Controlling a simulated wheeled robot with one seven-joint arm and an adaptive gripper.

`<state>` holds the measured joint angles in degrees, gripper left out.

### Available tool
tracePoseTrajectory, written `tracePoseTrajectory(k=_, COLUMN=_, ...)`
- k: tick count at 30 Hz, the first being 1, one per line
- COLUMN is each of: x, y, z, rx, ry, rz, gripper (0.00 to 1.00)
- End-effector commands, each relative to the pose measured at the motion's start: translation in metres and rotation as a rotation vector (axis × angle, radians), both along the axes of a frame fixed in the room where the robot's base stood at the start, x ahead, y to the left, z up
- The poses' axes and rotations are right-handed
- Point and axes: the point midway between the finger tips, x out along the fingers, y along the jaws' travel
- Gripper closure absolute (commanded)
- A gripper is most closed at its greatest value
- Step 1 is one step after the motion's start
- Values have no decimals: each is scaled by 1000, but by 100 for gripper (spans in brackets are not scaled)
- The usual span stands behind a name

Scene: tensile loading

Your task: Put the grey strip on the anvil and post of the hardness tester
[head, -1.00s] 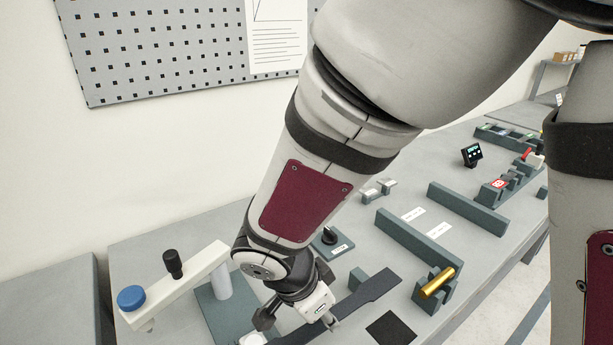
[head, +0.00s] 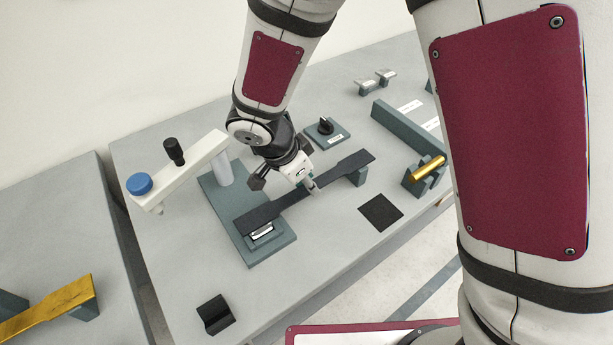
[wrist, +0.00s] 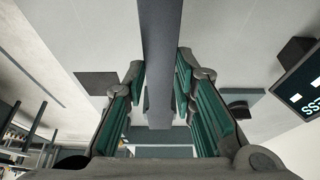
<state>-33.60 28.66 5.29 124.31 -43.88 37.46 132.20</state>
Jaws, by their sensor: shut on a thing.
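The dark grey strip (head: 345,165), wide at both ends and narrow in the middle, lies about level in the head view. Its near-left end is over the silver anvil (head: 262,233) on the hardness tester's base plate (head: 275,248). Its far-right end is over the small teal post (head: 360,178). I cannot tell whether it touches both. My gripper (head: 311,187) is shut on the strip's narrow middle. In the wrist view the strip (wrist: 158,60) runs lengthwise between the teal finger pads of my gripper (wrist: 160,88).
The tester's pale arm (head: 185,170) with a blue knob stands left of the strip. A black knob block (head: 327,130) is behind it. A black square mat (head: 380,211) and a gold cylinder (head: 428,167) on a holder lie to the right. A black block (head: 215,313) sits in front.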

Motion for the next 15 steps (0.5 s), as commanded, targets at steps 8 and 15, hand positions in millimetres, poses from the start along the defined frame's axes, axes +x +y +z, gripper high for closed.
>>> tracePoseTrajectory(k=8, x=0, y=0, z=-3, rx=0, ry=0, rz=0, gripper=62)
tracePoseTrajectory(k=15, x=0, y=0, z=-2, rx=0, ry=0, rz=0, gripper=55)
